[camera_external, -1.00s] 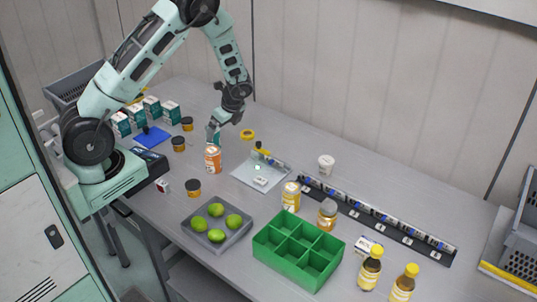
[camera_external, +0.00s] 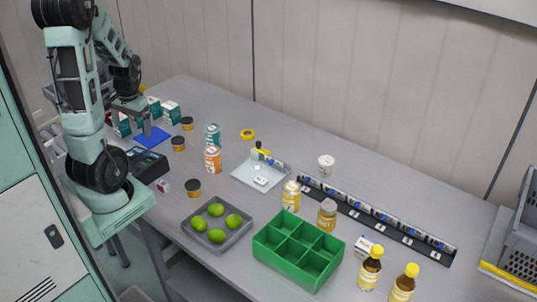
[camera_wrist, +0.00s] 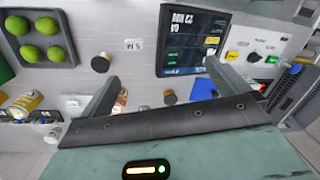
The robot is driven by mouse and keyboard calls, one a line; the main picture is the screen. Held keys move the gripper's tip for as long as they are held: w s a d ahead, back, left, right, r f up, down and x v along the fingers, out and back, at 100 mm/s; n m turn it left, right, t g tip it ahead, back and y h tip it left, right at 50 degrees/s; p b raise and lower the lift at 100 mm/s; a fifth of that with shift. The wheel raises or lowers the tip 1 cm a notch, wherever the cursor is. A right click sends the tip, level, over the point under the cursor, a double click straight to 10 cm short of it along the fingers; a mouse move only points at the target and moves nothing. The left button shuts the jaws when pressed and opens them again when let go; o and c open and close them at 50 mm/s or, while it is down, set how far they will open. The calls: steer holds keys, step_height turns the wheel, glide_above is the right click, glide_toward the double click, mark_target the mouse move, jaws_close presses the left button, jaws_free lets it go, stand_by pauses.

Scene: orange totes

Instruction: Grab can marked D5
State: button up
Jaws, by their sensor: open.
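Three cans stand upright: a teal can (camera_external: 212,136), an orange can (camera_external: 212,159) just in front of it, and a yellow can (camera_external: 291,196) farther right. I cannot read a D5 mark on any of them. My gripper (camera_external: 131,122) is over the left end of the table, beside the teal-and-white boxes and well left of the cans. In the wrist view my gripper (camera_wrist: 165,72) is open, its fingers wide apart with nothing held. A yellow can (camera_wrist: 24,100) shows at that view's left edge.
A grey tray of limes (camera_external: 198,238) and a green divided crate (camera_external: 262,249) stand at the front. Dark-lidded jars (camera_external: 194,188), a black screen device (camera_external: 148,166), a blue mat (camera_external: 153,138) and teal-and-white boxes (camera_external: 170,112) are at left. Two yellow-capped bottles (camera_external: 370,270) stand front right.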

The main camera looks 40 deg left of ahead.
steer(key=s+n, duration=0.1)
steer(key=s, duration=0.1)
steer(key=s+f+n+b, duration=0.1)
steer(key=s+n, duration=0.1)
steer(key=shift+d, duration=0.1)
steer(key=shift+s+d+r+n+t+h, duration=0.1)
steer(key=shift+s+n+t+h, duration=0.2)
steer(key=shift+s+n, duration=0.2)
steer(key=c, duration=0.5)
steer(key=shift+o, duration=0.2)
